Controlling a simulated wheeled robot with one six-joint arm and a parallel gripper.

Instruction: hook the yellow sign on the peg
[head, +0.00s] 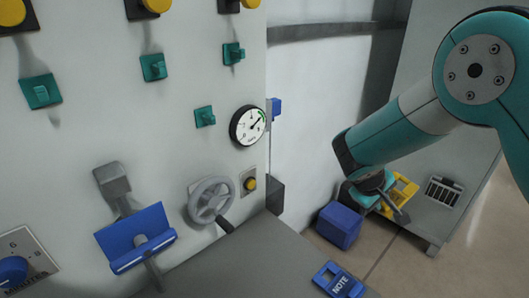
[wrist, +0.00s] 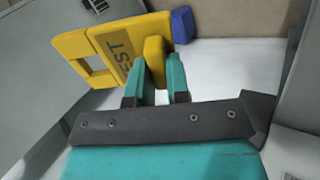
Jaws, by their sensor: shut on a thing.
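The yellow sign (wrist: 125,50) is a flat plate with dark lettering, of which "EST" can be read, and a rectangular opening at its left end. My gripper (wrist: 156,66) is shut on a thick yellow tab of the sign. In the head view the sign (head: 402,193) shows at the far right, partly hidden by my gripper (head: 386,203), low beside the grey cabinet. Several teal blocks with short pegs, one of them this teal peg (head: 205,116), are on the white panel at left, well apart from the sign. I cannot tell which peg is meant.
A blue box (head: 340,225) stands on the floor near my gripper. A blue sign marked NOTE (head: 338,281) lies at the grey ledge's edge (head: 250,255). The panel carries a handwheel (head: 211,200), a gauge (head: 247,126) and a blue tray (head: 135,238). Open floor lies at right.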

